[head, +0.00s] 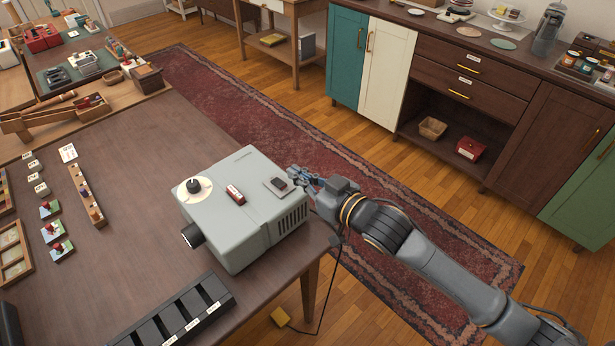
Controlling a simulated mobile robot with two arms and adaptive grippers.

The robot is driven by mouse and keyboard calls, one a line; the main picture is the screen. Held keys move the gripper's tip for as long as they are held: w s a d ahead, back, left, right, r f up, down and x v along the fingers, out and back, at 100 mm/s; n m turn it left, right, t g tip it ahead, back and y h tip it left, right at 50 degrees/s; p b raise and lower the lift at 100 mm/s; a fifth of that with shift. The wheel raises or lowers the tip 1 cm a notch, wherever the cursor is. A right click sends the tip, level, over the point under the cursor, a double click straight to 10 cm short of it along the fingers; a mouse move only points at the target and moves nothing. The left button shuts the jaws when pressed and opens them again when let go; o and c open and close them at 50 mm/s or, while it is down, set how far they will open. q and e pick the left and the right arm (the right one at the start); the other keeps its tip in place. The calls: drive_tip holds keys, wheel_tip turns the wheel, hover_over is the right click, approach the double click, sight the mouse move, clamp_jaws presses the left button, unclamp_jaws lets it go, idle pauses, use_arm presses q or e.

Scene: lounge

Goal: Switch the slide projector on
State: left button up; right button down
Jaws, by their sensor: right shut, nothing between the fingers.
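The slide projector (245,208) is a pale grey box near the right edge of the dark wooden table. Its lens (192,235) points to the lower left. On top are a black knob on a cream dial (194,187), a small red label-like piece (235,195) and a dark rocker switch on a plate (277,185). My right gripper (293,174) is shut and empty, with its fingertips just beside the rocker switch at the projector's right edge. I cannot tell whether they touch it. My left gripper is not in view.
A black slotted tray (178,318) lies in front of the projector. Small blocks and a wooden peg strip (87,195) are on the table's left. A cord hangs near the table's right edge. A red rug (240,100) and cabinets (480,100) lie beyond.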

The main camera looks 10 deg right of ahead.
drive_tip(key=shift+s+d+r, duration=0.3)
drive_tip(key=shift+s+d, duration=0.05)
drive_tip(key=shift+s, duration=0.2)
drive_tip(key=shift+s+d+r, duration=0.25)
drive_tip(key=shift+s+d, duration=0.1)
drive_tip(key=shift+s, duration=0.2)
